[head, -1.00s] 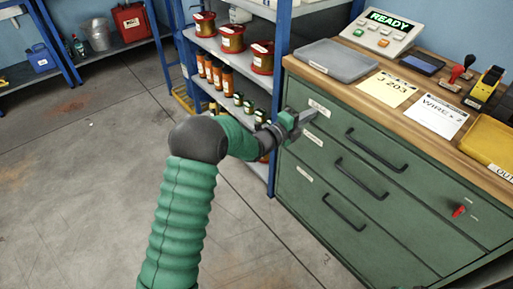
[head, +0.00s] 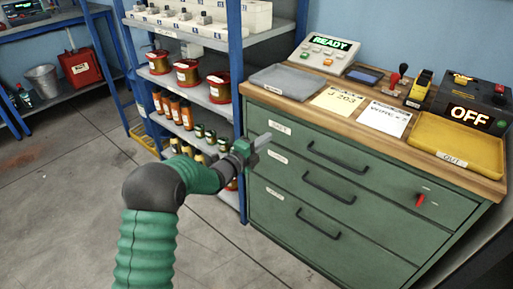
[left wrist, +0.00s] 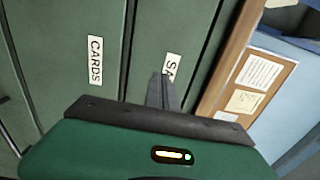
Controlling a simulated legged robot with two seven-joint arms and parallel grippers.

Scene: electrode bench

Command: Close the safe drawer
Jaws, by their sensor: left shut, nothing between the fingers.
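The safe drawer (head: 385,181) is the top green drawer of the cabinet, with a dark bar handle (head: 337,158) and a red lever (head: 420,200) at its right. Its front looks flush with the cabinet. My left gripper (head: 262,141) is shut and empty at the left end of the drawer front, by the label. Its fingers (left wrist: 164,90) point at the front; I cannot tell whether they touch it. My right gripper is not in view.
Two more drawers lie below; the middle one is labelled CARDS (left wrist: 95,60). The wooden top (head: 300,101) holds a grey tray (head: 290,82), a yellow tray (head: 457,145) and several devices. A blue-framed shelf (head: 238,60) stands close left. The floor at left is clear.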

